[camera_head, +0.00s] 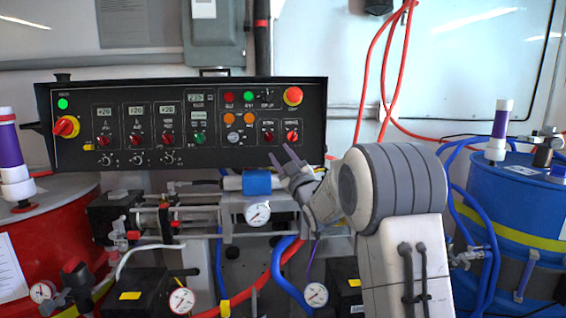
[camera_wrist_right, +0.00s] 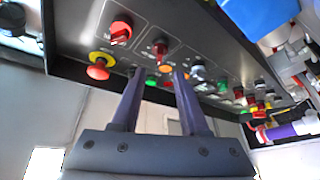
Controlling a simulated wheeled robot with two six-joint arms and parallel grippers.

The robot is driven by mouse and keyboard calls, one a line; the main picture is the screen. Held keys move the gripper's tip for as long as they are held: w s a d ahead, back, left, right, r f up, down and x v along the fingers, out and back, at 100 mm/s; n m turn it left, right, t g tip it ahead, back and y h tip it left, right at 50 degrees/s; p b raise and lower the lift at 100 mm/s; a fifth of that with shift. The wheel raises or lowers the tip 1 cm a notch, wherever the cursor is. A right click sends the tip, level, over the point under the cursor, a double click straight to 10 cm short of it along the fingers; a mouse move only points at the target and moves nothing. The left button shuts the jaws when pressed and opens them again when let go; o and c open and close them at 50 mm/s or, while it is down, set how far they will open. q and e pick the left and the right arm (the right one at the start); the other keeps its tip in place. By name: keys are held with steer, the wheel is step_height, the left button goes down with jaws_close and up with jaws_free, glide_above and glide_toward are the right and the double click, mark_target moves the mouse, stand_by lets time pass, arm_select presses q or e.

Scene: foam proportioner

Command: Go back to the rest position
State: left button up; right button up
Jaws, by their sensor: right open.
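My right gripper (camera_head: 284,158) is in front of the lower right part of the black control panel (camera_head: 225,95). Its two fingers are apart with nothing between them. In the right wrist view the open fingers of the gripper (camera_wrist_right: 158,72) point toward the panel face (camera_wrist_right: 75,20), which carries red, green and orange knobs and lamps. A red knob (camera_head: 292,136) sits just above the fingertips in the head view; I cannot tell whether the fingers touch the panel. My left gripper is not in view.
Below the panel are pipes, a blue cylinder (camera_head: 257,182) and a pressure gauge (camera_head: 257,213). A red drum (camera_head: 45,235) stands at left, a blue drum (camera_head: 525,200) at right. Red hoses (camera_head: 367,75) hang at the upper right. A red emergency button (camera_head: 292,95) juts from the panel.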

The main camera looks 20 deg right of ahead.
steer(key=shift+v, duration=0.8)
